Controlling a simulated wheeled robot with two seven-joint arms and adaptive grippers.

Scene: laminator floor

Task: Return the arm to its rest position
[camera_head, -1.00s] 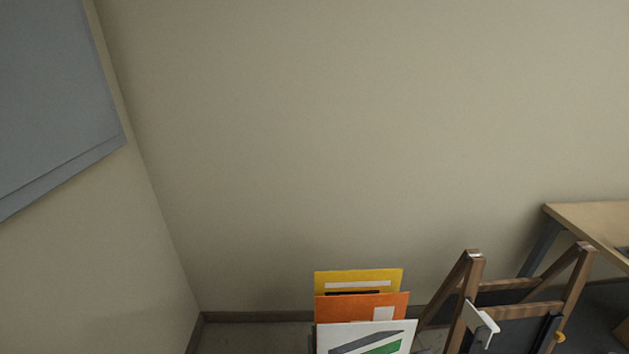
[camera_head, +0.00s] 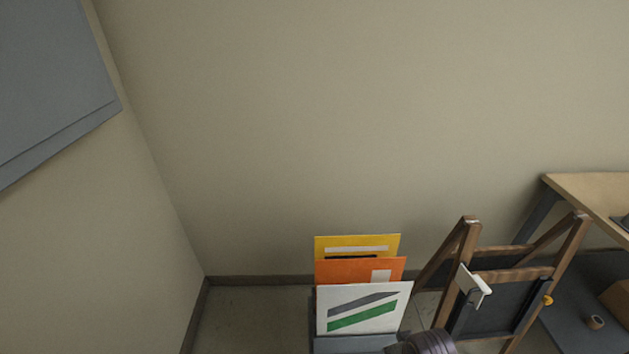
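Part of one of my arms (camera_head: 428,342) shows as a dark rounded link at the bottom edge, just right of the middle. It overlaps the lower right of a rack with upright boards in the picture. I cannot tell which arm it belongs to. No fingertips of either gripper are in view, so what they hold is hidden.
White (camera_head: 345,296), orange (camera_head: 335,270) and yellow (camera_head: 325,243) boards stand in a grey rack (camera_head: 350,344). Floor left of the rack (camera_head: 250,315) is clear.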

